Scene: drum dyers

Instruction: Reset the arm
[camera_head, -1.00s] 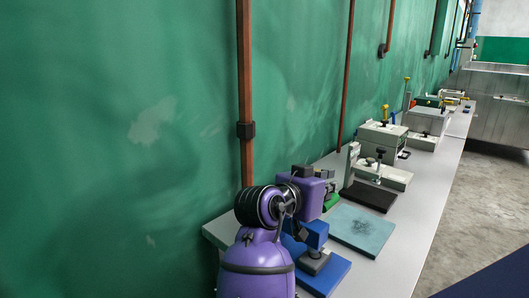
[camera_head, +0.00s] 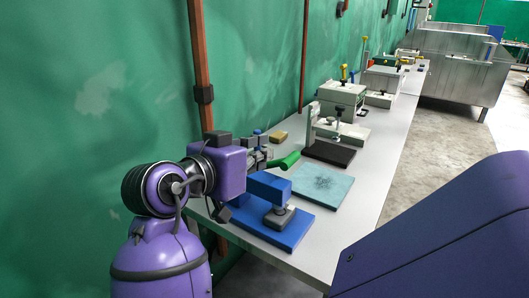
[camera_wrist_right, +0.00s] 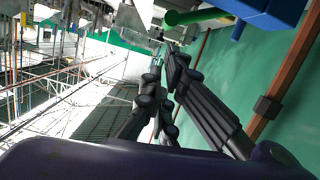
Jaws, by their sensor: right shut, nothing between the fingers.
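My purple right arm (camera_head: 165,210) rises at the lower left of the head view and bends toward the bench. The green handle (camera_wrist_right: 193,16) and the blue part (camera_wrist_right: 268,12) show beyond the fingers at the top. My left gripper is in neither view.
The grey bench (camera_head: 385,150) runs along the green wall (camera_head: 100,100). On it are a teal mat (camera_head: 322,186), a black-based stand (camera_head: 328,150), a yellow block (camera_head: 279,136) and beige machines (camera_head: 340,95). Brown pipes (camera_head: 200,70) run up the wall. Metal tanks (camera_head: 462,72) stand behind.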

